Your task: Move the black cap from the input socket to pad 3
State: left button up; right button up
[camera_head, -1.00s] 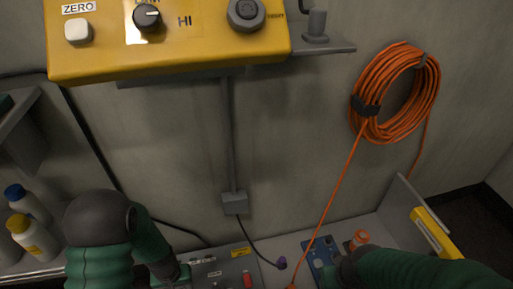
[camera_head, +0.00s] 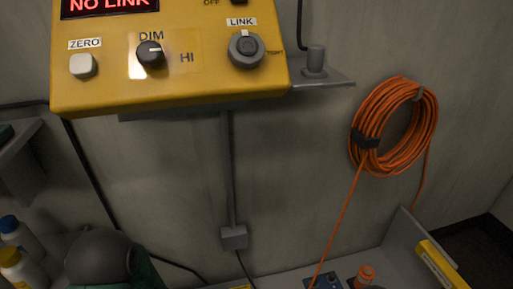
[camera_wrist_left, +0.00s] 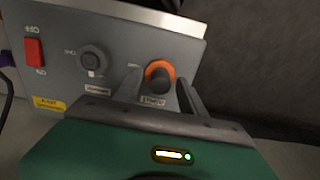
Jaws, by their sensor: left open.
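In the left wrist view, the black cap (camera_wrist_left: 158,84) sits at the orange-ringed input socket (camera_wrist_left: 160,67) on a grey box (camera_wrist_left: 120,40). The label below the socket is upside down in this view. My left gripper (camera_wrist_left: 160,80) is open, with one finger on each side of the cap; I cannot tell whether they touch it. In the head view only part of my left arm shows at the bottom left, and its gripper is out of frame. My right gripper is not in view. Pad 3 cannot be made out.
The grey box also carries a red switch (camera_wrist_left: 34,53) and a grey round knob (camera_wrist_left: 92,60). In the head view, a yellow console (camera_head: 170,75) hangs above, an orange cable coil (camera_head: 395,125) hangs at right, and bottles (camera_head: 20,240) stand at left. A blue panel (camera_head: 325,282) shows at the bottom.

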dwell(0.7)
pick_arm(q)
jog(key=shift+p, duration=0.35)
grip_shut()
jog(key=shift+r, duration=0.1)
dwell(1.3)
jog(key=shift+r+p, duration=2.95)
jog(key=shift+p, duration=0.35)
